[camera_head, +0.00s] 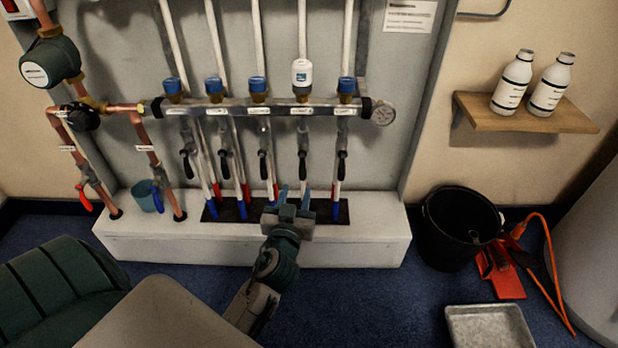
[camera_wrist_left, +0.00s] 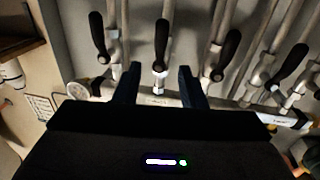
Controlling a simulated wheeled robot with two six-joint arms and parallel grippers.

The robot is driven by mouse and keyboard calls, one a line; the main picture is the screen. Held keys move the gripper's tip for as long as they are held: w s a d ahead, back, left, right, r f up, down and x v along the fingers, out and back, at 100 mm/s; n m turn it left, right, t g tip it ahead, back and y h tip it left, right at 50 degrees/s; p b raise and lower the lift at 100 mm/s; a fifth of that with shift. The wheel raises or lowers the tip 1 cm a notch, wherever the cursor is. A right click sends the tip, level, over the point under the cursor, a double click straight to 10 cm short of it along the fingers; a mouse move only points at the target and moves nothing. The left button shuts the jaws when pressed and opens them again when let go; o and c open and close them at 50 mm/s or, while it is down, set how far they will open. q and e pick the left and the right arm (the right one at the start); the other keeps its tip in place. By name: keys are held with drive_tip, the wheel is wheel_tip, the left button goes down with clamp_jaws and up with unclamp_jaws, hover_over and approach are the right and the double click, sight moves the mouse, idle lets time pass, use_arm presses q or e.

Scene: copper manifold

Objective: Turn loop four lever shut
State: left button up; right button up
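The loop four lever (camera_head: 302,163) is a black handle hanging straight down, along its pipe, under the manifold's white-capped outlet, fourth from the left. It also shows in the wrist view (camera_wrist_left: 161,42), which looks upside down. My left gripper (camera_head: 293,192) is open and empty, with its fingers pointing at the panel just below the lever row in the head view. In the wrist view the fingers (camera_wrist_left: 159,78) are spread to either side of the loop four lever's line. I cannot tell how far they are from it in depth. My right gripper is not in view.
Similar black levers hang on either side, loop three (camera_head: 263,163) and loop five (camera_head: 341,163), close by. A pressure gauge (camera_head: 383,114) ends the manifold bar. A white plinth (camera_head: 375,235) juts out below. A black bucket (camera_head: 445,255) stands on the floor to the right.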

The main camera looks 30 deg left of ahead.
sight(302, 170)
use_arm(q)
drive_tip(key=x, duration=1)
drive_tip(key=shift+b, duration=0.4)
drive_tip(key=shift+s, duration=0.1)
clamp_jaws()
